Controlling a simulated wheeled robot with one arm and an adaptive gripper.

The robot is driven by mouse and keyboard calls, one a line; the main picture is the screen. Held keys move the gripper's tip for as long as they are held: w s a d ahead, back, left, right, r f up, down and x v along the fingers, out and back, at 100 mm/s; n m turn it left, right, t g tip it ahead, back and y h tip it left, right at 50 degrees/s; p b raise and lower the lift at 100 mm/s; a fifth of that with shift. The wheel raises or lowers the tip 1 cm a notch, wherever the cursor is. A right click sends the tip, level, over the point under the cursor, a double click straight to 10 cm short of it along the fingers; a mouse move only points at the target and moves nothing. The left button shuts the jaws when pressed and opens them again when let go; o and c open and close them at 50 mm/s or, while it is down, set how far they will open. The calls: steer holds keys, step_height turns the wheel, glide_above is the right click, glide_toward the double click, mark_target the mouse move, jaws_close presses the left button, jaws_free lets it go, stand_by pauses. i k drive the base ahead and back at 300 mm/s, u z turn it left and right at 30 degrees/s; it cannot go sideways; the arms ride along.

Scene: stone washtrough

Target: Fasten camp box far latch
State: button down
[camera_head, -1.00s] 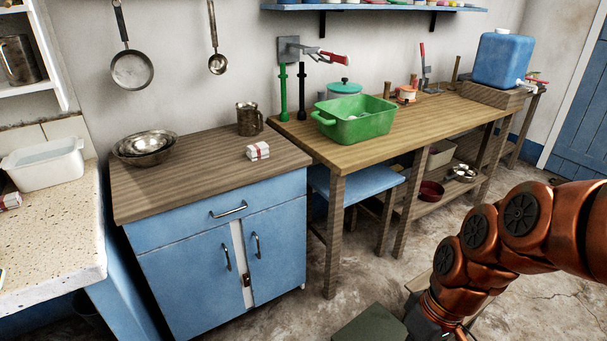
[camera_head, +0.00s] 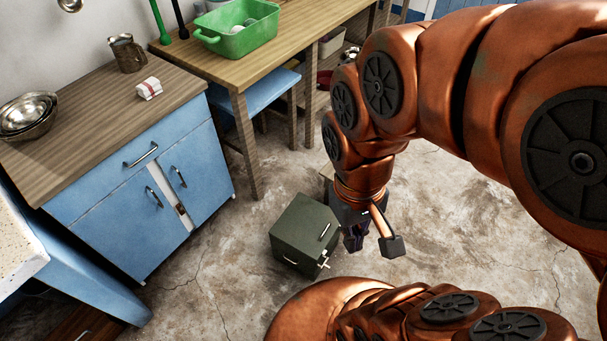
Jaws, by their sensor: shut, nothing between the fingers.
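The camp box (camera_head: 297,222) is a dark green box on the concrete floor, below the middle of the view. My gripper (camera_head: 355,238) points down just right of the box, shut and empty. My wrist hides part of it, and I cannot tell whether it touches the box.
A blue cabinet (camera_head: 140,190) with a wooden top stands to the left. A wooden table (camera_head: 290,45) with a green basin (camera_head: 238,30) and a blue stool (camera_head: 258,92) are behind. The floor (camera_head: 470,245) to the right is open.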

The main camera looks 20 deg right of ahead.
mark_target(324, 264)
steer(key=z, duration=0.3)
steer(key=k, duration=0.25)
steer(key=u, duration=0.95)
steer(key=k, duration=0.6)
steer(key=u, duration=0.45)
